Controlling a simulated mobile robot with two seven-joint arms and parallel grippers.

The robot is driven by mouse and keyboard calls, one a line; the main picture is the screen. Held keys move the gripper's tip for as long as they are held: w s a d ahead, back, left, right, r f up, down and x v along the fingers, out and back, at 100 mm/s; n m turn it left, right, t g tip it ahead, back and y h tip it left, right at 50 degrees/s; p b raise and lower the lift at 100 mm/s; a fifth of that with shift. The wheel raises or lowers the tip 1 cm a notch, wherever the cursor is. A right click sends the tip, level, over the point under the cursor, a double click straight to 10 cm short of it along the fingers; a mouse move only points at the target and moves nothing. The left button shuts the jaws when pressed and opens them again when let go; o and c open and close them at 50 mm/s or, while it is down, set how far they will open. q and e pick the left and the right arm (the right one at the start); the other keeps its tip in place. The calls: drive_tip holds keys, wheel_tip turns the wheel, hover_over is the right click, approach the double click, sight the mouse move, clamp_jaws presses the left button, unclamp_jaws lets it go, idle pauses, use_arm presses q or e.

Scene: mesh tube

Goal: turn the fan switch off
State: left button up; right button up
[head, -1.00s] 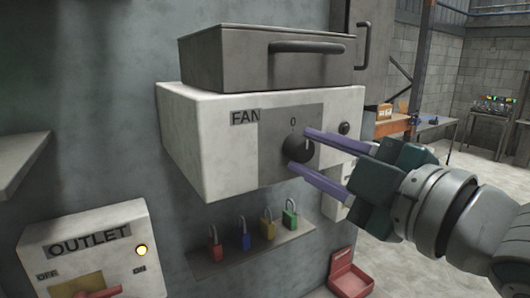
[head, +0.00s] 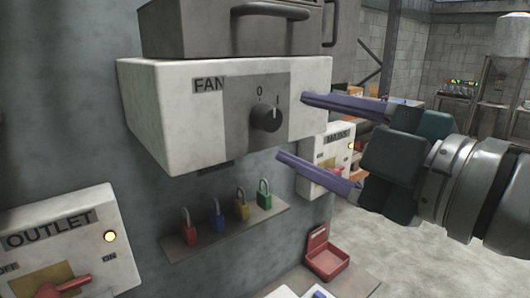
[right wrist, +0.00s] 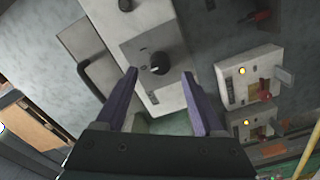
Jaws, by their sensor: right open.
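The fan switch (head: 266,117) is a round black knob on a dark grey plate, on the front of a white box (head: 175,120) labelled FAN. A "0" and an "I" are printed above the knob. Its pale pointer mark lies on its right side, on the side of the "I". The knob also shows in the right wrist view (right wrist: 158,61), between the fingers and beyond them. My right gripper (head: 291,126) is open and empty, its two purple fingers to the right of the knob and apart from it. My left gripper is not in view.
A grey case (head: 220,30) with a handle sits on the box. Below are a shelf with coloured padlocks (head: 220,233), an OUTLET switch box (head: 70,245) and a MAINS box (head: 330,160). A red open container (head: 326,255) stands lower right.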

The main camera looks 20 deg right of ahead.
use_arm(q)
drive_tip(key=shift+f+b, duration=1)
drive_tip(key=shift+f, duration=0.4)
use_arm(e)
drive_tip(key=shift+v, duration=2.8)
drive_tip(key=s+d+f+m+g+h, duration=0.1)
drive_tip(key=s+f+m+g+h, duration=0.2)
drive_tip(key=s+f+m+g, duration=0.55)
drive_tip(key=s+d+f+m+g+h, duration=0.1)
drive_tip(key=s+f+m+g+h, duration=0.3)
drive_tip(key=f, duration=0.8)
use_arm(q)
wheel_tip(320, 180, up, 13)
drive_tip(key=p, duration=1.3)
use_arm(e)
drive_tip(key=s+r+m+y, duration=0.1)
drive_tip(key=s+r, duration=0.2)
drive_tip(key=r, duration=0.8)
drive_tip(key=shift+s+a+r+m+g, duration=0.25)
drive_tip(key=shift+s+r+m+g, duration=0.1)
drive_tip(key=shift+r+g, duration=0.1)
